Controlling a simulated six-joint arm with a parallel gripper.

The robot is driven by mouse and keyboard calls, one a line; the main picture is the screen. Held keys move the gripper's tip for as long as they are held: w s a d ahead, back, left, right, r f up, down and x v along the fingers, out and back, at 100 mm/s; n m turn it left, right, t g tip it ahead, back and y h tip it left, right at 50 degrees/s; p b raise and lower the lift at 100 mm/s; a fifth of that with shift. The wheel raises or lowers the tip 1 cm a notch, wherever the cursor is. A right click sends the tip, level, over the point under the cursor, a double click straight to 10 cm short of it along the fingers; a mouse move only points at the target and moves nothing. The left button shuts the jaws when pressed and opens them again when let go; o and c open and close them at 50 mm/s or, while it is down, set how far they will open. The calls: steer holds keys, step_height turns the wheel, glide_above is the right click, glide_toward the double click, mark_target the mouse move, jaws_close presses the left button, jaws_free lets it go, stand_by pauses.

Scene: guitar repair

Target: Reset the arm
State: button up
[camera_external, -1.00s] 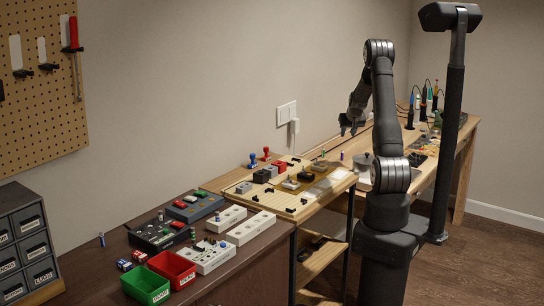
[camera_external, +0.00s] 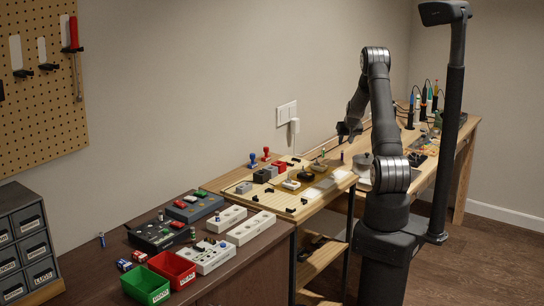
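My gripper (camera_external: 345,131) hangs at the end of my bent arm, above the back edge of the wooden benches near the wall. It is partly hidden behind my arm and small in the picture, so I cannot tell whether its fingers are apart. I see nothing clearly held in it. My arm rises from its base at the right, with the elbow high and the forearm reaching down and back.
The dark bench (camera_external: 108,284) carries pedals, white strips, a red bin (camera_external: 172,269) and a green bin (camera_external: 145,287). Upright tools (camera_external: 424,106) stand on the far bench. A dark post rises beside my arm.

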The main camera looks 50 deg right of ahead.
steer(key=x, duration=0.6)
steer(key=shift+r, duration=0.1)
steer(key=shift+r, duration=0.1)
